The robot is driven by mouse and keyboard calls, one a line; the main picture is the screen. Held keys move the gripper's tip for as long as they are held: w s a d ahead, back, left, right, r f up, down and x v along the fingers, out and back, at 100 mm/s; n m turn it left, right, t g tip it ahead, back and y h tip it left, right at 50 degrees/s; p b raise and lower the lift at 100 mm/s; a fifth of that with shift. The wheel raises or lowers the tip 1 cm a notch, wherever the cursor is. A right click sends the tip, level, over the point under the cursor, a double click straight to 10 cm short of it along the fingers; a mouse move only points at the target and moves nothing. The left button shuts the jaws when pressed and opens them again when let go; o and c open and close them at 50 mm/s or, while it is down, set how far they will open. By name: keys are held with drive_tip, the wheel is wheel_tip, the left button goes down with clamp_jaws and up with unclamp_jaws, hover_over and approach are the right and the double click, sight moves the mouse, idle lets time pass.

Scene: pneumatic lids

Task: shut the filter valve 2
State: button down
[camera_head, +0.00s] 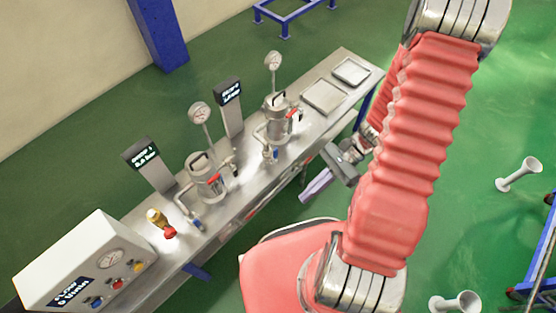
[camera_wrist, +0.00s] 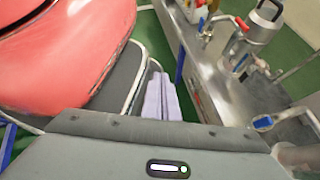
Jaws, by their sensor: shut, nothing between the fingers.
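Two steel filter vessels stand on the steel bench: a nearer one (camera_head: 208,180) and a farther one (camera_head: 277,124). The nearer has a red lever (camera_head: 212,177) and a blue-handled valve (camera_head: 197,223). The farther has a red lever (camera_head: 293,112) and a blue-handled valve (camera_head: 270,154). I cannot read which is marked 2. My gripper (camera_head: 316,187) is shut and empty, beside the bench's front edge, apart from the valves. Its pale fingers (camera_wrist: 162,98) show in the wrist view, with a blue handle (camera_wrist: 263,122) to their right.
Gauges stand over both vessels, with dark display posts (camera_head: 229,95) behind. A control box (camera_head: 85,265) and a red knob (camera_head: 170,232) are at the bench's near end. Two trays (camera_head: 324,96) lie at the far end. Green floor is open in front.

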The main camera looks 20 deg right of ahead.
wheel_tip(320, 180, down, 4)
drive_tip(key=a+m+t+y, duration=0.2)
drive_tip(key=m+y, duration=0.1)
drive_tip(key=m, duration=0.3)
drive_tip(key=m+t, duration=1.3)
drive_tip(key=m, duration=0.8)
approach(276, 153)
drive_tip(key=s+a, duration=0.3)
drive_tip(key=s, duration=0.2)
drive_tip(key=shift+w+a+f+m, duration=0.2)
drive_tip(key=shift+a+f+m, duration=0.1)
drive_tip(key=shift+f, duration=0.1)
drive_tip(key=w+a, duration=0.4)
drive_tip(key=w, duration=0.4)
drive_tip(key=shift+w, duration=0.25)
